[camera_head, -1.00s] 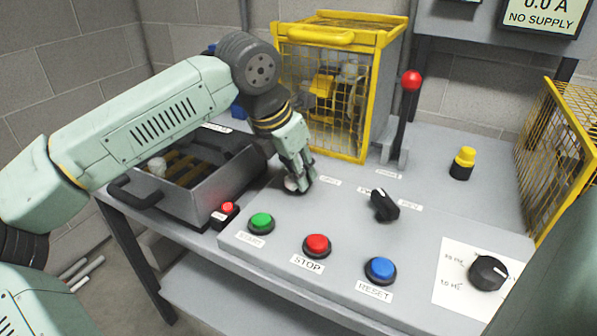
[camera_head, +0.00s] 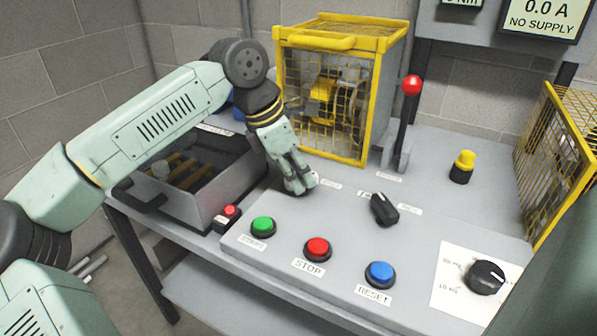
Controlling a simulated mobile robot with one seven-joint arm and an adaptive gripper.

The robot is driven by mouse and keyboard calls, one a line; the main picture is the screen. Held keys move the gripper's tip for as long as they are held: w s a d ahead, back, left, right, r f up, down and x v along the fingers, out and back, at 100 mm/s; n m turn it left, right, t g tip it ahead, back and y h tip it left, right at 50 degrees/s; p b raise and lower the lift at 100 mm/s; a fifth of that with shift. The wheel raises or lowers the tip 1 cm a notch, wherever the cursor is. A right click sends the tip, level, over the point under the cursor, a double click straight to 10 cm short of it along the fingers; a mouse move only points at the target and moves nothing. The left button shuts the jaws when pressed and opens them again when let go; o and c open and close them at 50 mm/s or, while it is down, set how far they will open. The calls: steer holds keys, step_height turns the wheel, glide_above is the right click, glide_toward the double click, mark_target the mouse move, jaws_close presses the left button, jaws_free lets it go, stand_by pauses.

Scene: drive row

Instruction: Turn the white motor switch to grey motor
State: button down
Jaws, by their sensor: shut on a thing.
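My gripper (camera_head: 299,184) points down at the back left of the sloped grey control panel (camera_head: 300,222). Its fingers are shut on the white motor switch, which they hide almost wholly, so I cannot read which way it points. A small label (camera_head: 331,183) lies just right of the fingers; its words are too small to read. A black selector knob (camera_head: 384,209) stands further right on the panel, apart from the gripper, with a label on each side.
Green (camera_head: 263,226), red (camera_head: 317,248) and blue (camera_head: 380,273) buttons line the panel front. A black dial (camera_head: 486,277) is at right. A yellow cage (camera_head: 366,110) and red-knobbed lever (camera_head: 411,88) stand behind. A grey open box (camera_head: 222,190) is at left.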

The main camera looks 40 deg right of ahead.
steer(key=c, duration=1.4)
jaws_free()
steer(key=shift+r, duration=0.1)
steer(key=v, duration=1.1)
steer(key=shift+a+r, duration=0.25)
steer(key=shift+r, duration=0.1)
steer(key=shift+w, duration=0.1)
